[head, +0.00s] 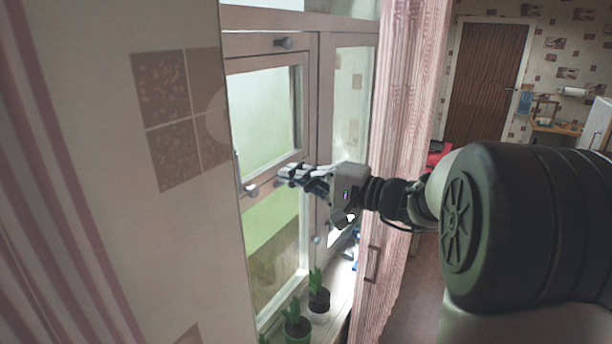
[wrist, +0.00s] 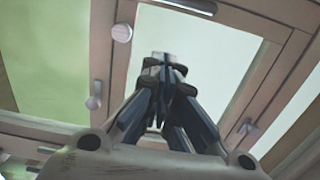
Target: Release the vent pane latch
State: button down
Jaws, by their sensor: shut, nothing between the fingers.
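The window has an upper pane (head: 262,110) in a pinkish frame above a larger lower pane (head: 275,240). A small grey latch knob (head: 250,190) sits on the frame's left side, at the bar between the panes. Another dark latch (head: 284,43) is on the rail above the upper pane. Which one is the vent pane latch I cannot tell. My gripper (head: 285,176) is at the bar, right of the grey knob and apart from it. In the wrist view my gripper (wrist: 164,62) is shut and empty, its tips against the bright pane; contact is unclear.
Potted plants (head: 297,325) stand on the sill below. A pink curtain (head: 405,110) hangs close to my arm on the right. A tiled wall (head: 175,120) borders the window on the left. Further knobs (wrist: 122,32) show on the frame in the wrist view.

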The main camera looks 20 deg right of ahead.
jog(key=w+a+p, duration=0.1)
jog(key=w+a, duration=0.1)
jog(key=a, duration=0.4)
jog(key=shift+a, duration=0.25)
jog(key=shift+d+f, duration=0.1)
jog(key=shift+d, duration=0.05)
